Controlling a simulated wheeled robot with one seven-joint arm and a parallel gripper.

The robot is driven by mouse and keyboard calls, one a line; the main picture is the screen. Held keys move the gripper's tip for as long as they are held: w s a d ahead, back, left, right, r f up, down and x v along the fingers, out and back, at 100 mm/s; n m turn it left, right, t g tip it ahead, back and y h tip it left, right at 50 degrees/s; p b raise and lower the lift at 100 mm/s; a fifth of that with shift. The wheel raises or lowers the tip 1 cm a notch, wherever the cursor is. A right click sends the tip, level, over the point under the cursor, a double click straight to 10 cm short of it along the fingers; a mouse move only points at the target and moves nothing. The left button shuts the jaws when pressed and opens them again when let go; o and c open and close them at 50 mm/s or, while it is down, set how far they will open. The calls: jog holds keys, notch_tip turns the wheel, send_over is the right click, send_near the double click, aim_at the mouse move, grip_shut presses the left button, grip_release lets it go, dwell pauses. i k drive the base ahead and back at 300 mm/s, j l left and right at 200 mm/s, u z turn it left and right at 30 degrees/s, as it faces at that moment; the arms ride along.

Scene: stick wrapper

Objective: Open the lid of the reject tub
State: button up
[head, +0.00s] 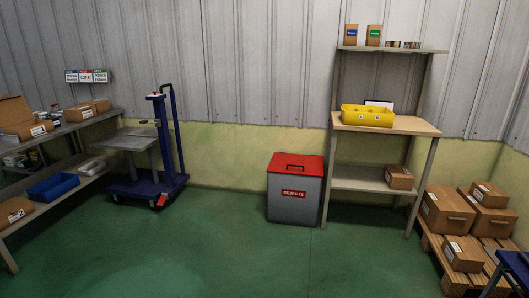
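The reject tub (293,205) is a grey bin with a red label reading REJECTS on its front. It stands on the green floor against the back wall, between the blue lift trolley and the shelved bench. Its red lid (296,161) is shut on top, with a dark handle (294,167) across it. The inside of the tub is hidden. My gripper is not in view.
The blue lift trolley (182,159) stands left of the tub. The shelved bench (418,126), bearing a yellow container (367,116), stands close on its right. Boxes sit on a pallet (446,276) at the far right. The floor (230,255) before the tub is clear.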

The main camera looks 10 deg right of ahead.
aim_at(285, 163)
jog(key=i+l+z, duration=0.2)
jog(key=i, duration=0.7)
jog(key=i+l+z, duration=0.15)
jog(key=i, duration=0.75)
jog(key=i+j+u, duration=0.15)
jog(key=i+u, duration=0.15)
jog(key=i, duration=0.5)
jog(key=i+u, duration=0.35)
jog(key=i, duration=0.45)
jog(key=i+j+z, duration=0.2)
jog(key=i, duration=0.35)
jog(key=i+j+z, duration=0.15)
jog(key=i+j, duration=0.35)
